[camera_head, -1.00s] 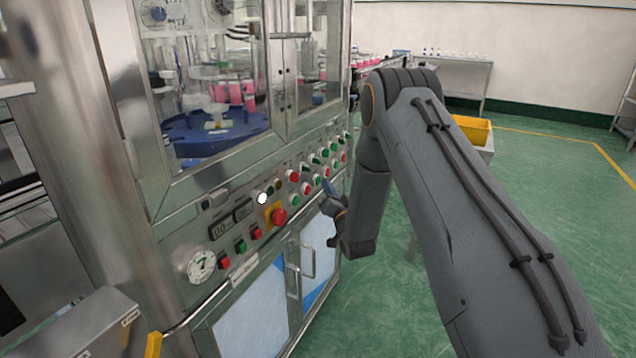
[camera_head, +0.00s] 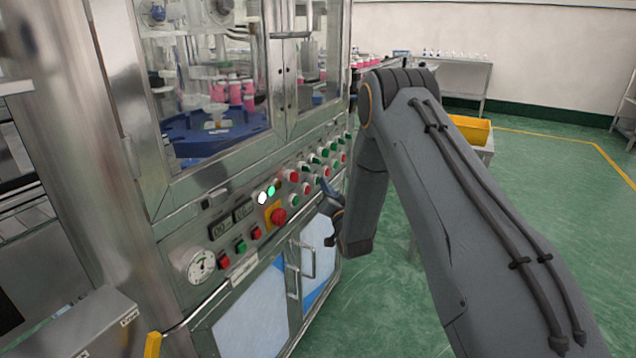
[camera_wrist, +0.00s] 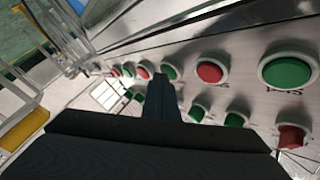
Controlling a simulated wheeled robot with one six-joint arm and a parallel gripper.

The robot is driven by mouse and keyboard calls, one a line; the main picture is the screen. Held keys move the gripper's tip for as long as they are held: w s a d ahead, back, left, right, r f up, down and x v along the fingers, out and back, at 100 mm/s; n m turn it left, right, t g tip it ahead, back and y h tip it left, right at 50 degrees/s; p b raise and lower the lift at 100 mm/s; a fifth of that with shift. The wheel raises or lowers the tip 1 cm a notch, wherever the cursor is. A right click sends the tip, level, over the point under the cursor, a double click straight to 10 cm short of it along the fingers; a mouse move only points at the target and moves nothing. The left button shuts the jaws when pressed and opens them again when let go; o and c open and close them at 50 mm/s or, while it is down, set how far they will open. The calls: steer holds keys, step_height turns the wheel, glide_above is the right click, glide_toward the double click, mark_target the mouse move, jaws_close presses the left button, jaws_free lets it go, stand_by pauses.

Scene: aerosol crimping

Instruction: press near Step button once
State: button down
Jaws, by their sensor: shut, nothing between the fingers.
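The machine's control panel (camera_head: 250,222) carries rows of red and green buttons. Their labels are too small to read, so I cannot tell which is the near Step button. The fingers hide part of the panel, and contact with a button cannot be told.
A red emergency stop (camera_head: 278,215) on a yellow plate, a white lamp (camera_head: 262,198) and a lit green lamp (camera_head: 271,190) are left of my gripper. Door handles (camera_head: 307,262) stick out below. The green floor on the right is open, with a yellow bin (camera_head: 470,128) behind.

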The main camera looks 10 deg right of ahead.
stand_by(0.3)
steer(key=shift+s+d, duration=0.5)
steer(key=shift+d, duration=0.1)
steer(key=s+d+p, duration=0.1)
steer(key=d, duration=0.1)
steer(key=s+d+p, duration=0.1)
steer(key=s+d, duration=0.1)
stand_by(0.5)
stand_by(0.6)
